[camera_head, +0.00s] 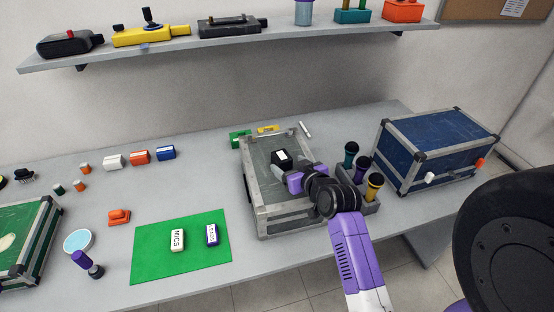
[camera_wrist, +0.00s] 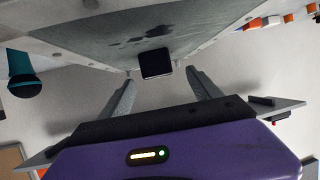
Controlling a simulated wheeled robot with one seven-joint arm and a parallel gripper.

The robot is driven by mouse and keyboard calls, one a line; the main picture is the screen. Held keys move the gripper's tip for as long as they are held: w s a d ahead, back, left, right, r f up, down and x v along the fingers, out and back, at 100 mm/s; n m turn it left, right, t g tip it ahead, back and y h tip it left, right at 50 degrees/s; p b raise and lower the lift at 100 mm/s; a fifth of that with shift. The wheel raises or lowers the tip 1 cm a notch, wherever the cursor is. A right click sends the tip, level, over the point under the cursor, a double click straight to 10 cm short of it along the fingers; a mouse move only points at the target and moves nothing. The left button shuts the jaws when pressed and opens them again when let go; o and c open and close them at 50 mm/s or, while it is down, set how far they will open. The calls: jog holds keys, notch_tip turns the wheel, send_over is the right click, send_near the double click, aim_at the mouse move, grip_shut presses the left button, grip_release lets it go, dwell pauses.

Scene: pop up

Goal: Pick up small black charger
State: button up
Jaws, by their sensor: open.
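The small black charger (camera_head: 281,157) is a dark block with a white label on its top. It lies on the grey-framed case (camera_head: 258,215) in the middle of the table. In the wrist view the charger (camera_wrist: 155,63) is a plain dark block between and just beyond my fingertips, and it shows no contact with them. My gripper (camera_head: 294,181) is low over the case, just to the front right of the charger. In the wrist view my gripper (camera_wrist: 160,78) is open and empty. In the head view its fingers are mostly hidden.
A holder (camera_head: 371,206) with several microphones stands close to the right of my gripper. A blue case (camera_head: 437,150) is farther right. A green mat (camera_head: 150,250) with two labelled boxes lies at the left front. A shelf (camera_head: 220,47) hangs above the table.

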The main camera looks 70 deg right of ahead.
aim_at(285, 160)
jog(key=shift+p+x, duration=0.75)
jog(key=shift+x, duration=2.75)
jog(key=shift+s+d+r, duration=0.15)
jog(key=shift+d+r, duration=0.05)
grip_shut()
